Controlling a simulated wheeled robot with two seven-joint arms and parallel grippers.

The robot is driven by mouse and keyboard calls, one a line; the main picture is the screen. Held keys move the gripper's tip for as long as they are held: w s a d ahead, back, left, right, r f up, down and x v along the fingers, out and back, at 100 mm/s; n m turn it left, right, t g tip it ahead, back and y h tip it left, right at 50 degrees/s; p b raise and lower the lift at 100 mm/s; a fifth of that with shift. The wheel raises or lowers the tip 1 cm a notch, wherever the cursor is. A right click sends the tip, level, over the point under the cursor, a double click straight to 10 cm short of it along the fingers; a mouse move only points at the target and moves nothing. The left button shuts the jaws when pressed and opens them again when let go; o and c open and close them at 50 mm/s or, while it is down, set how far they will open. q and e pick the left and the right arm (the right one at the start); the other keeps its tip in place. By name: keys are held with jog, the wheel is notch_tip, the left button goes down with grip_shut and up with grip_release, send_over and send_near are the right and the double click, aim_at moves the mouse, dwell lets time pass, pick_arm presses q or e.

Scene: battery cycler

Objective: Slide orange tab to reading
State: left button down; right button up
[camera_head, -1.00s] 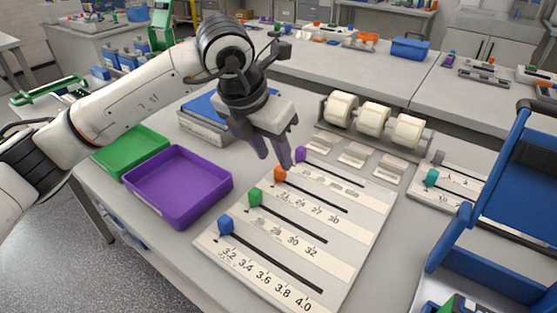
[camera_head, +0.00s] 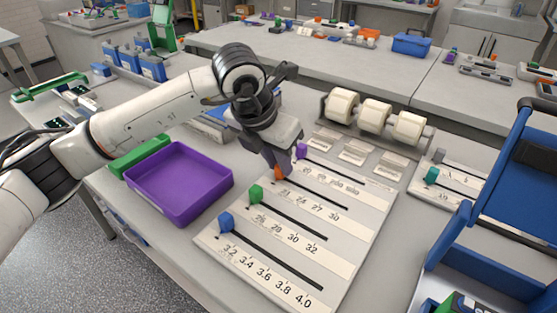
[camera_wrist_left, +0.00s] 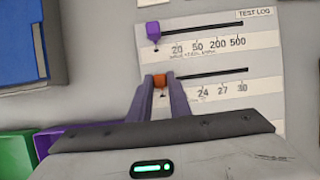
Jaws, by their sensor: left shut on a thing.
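The orange tab (camera_head: 278,173) sits at the left end of its slot on the white scale board (camera_head: 365,233). In the left wrist view the orange tab (camera_wrist_left: 159,80) lies between the two fingers of my left gripper (camera_wrist_left: 160,84), which is shut on it. In the head view my left gripper (camera_head: 276,168) reaches down over the tab and partly hides it. The orange tab's scale shows 24, 27 and 30 to its right; the marks nearer the tab are hard to read. My right gripper is not in view.
A purple tab (camera_head: 301,151) is just beyond, and green (camera_head: 256,194) and blue (camera_head: 226,222) tabs are nearer, all at the left ends of their slots. A purple tray (camera_head: 176,213) stands left. A roll holder (camera_head: 373,115) stands behind the board.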

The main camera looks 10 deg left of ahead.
aim_at(298, 180)
pick_arm(q)
jog(key=shift+d, duration=0.1)
jog(key=d, duration=0.1)
jog(key=s+d+b, duration=0.1)
jog(key=d, duration=0.1)
jog(key=shift+s+d, duration=0.2)
jog(key=shift+s, duration=0.05)
jog(key=shift+a, duration=0.1)
jog(key=c, duration=1.6)
grip_release()
jog(key=shift+c, duration=0.2)
jog(key=v, duration=1)
jog(key=shift+r+b, duration=0.25)
jog(key=shift+b, duration=0.1)
jog(key=shift+f, duration=0.1)
